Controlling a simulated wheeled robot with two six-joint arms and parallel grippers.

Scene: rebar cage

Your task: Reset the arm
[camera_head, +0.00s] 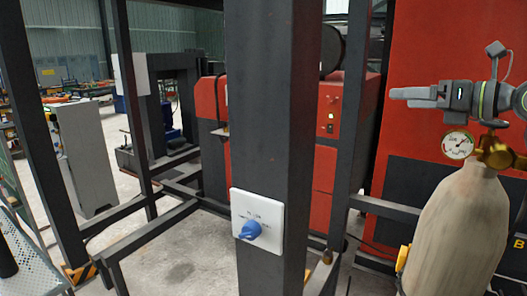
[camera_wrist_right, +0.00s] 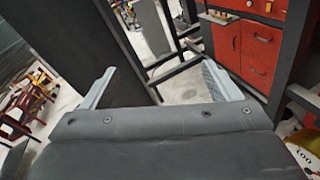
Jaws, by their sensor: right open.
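My right gripper (camera_head: 412,97) is at the right of the head view, its grey fingers pointing left, above a beige gas cylinder with a gauge. In the right wrist view its two fingers (camera_wrist_right: 160,87) stand wide apart with nothing between them. A dark post and floor show beyond them. My left gripper is not in either view.
A dark steel post (camera_head: 270,120) stands in front, bearing a white switch plate (camera_head: 272,210) with a blue knob (camera_head: 250,230). The beige cylinder (camera_head: 455,230) with its gauge (camera_head: 458,144) is at the right. A red machine (camera_head: 325,150) and grey cabinet (camera_head: 87,160) stand behind the frame bars.

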